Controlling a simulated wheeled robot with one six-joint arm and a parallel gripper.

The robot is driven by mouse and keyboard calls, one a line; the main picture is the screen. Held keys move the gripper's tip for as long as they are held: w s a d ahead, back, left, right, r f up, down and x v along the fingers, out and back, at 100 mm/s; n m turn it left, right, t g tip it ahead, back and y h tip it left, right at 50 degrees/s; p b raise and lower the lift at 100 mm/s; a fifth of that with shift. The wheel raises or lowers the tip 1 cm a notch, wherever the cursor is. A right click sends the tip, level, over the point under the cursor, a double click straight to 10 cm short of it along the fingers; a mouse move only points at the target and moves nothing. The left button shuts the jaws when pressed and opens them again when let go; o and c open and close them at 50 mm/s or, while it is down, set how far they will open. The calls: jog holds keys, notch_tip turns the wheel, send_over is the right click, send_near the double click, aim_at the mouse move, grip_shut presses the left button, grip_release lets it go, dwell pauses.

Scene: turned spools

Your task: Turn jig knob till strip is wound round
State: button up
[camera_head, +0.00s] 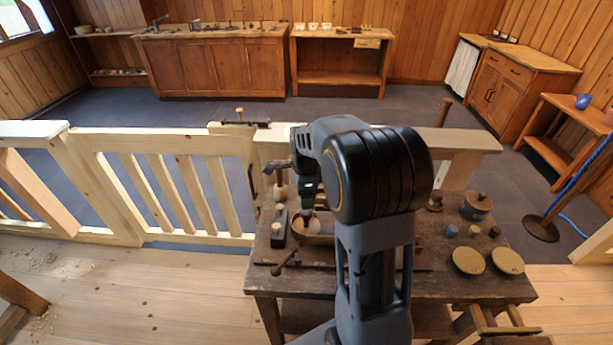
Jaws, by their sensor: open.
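A dark wooden bench (330,282) stands in front of me. My gripper (305,212) points down over its back left part, beside a round tan piece (312,226) that is partly hidden by my arm. The gripper is open; its fingertips are small here, and I cannot tell whether they touch anything. A small dark handle with a knob (286,262) lies at the bench's front left. A dark block with a pale round top (277,232) stands left of the gripper. I cannot make out for sure which piece is the jig knob, nor the strip.
My arm hides the bench's middle. Two round tan discs (468,260) (508,261), small knobs (473,231) and a lidded pot (476,206) sit on the bench's right. A pale wooden railing (165,180) runs behind it. Floor at left is mostly clear.

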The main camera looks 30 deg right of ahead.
notch_tip(320, 180, up, 7)
jog(key=shift+r, duration=0.15)
dwell(0.4)
